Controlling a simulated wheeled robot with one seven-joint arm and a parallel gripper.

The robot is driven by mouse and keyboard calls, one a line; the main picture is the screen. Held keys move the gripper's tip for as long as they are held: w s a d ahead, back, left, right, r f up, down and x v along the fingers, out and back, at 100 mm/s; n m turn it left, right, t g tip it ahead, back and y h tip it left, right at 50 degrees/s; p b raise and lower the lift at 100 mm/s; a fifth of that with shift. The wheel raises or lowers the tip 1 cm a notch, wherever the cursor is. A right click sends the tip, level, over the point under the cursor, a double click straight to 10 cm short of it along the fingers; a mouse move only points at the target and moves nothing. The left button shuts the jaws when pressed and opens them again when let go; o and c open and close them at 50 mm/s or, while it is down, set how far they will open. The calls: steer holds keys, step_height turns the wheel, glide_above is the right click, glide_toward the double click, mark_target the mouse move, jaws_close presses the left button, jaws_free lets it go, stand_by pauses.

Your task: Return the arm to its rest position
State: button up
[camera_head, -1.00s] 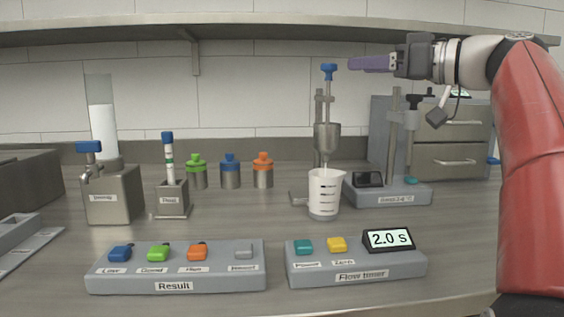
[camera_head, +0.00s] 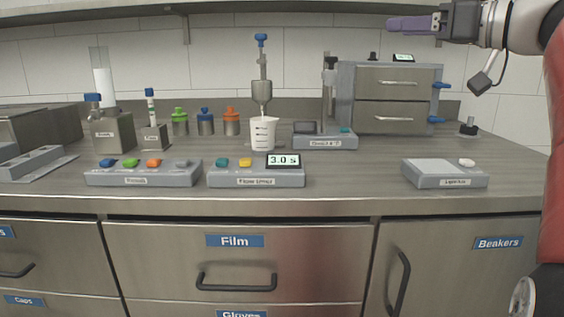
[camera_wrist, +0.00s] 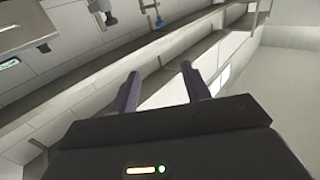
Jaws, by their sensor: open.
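My gripper (camera_head: 400,25) is raised at the upper right of the head view, near the shelf and well above the worktop, with nothing in it. In the wrist view its two purple fingers (camera_wrist: 158,90) stand apart with an empty gap between them. My red arm runs down the right edge of the head view. The steel funnel (camera_head: 262,92) with a blue-topped valve stands over a white graduated beaker (camera_head: 262,133). The flow timer (camera_head: 256,179) in front reads 3.0 s.
The shelf (camera_head: 100,12) crosses the top. A steel drawer unit (camera_head: 398,98) with blue knobs stands at the back right. The Result panel (camera_head: 145,180) and a grey button box (camera_head: 445,181) sit along the front edge. The worktop between the timer and that box is clear.

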steer(key=s+a+f+m+g+h, duration=0.2)
steer(key=s+a+f+m+h, duration=0.15)
steer(key=f, duration=0.65)
steer(key=s+a+f+m+g+h, duration=0.1)
steer(key=s+a+f+m+h, duration=0.25)
steer(key=f, duration=0.65)
steer(key=s+f+g+h, duration=0.1)
steer(key=s+f+h, duration=0.1)
steer(key=s+f, duration=0.3)
steer(key=s+d+f+m+g+h, duration=0.1)
steer(key=s+f, duration=0.5)
steer(key=f, duration=0.7)
steer(key=s+d+f+m+g+h, duration=0.1)
steer(key=s+f+g+h, duration=0.1)
steer(key=s+f, duration=0.3)
step_height(320, 180, down, 4)
steer(key=shift+s+f+h, duration=0.15)
steer(key=shift+f+h, duration=0.1)
steer(key=shift+h, duration=0.15)
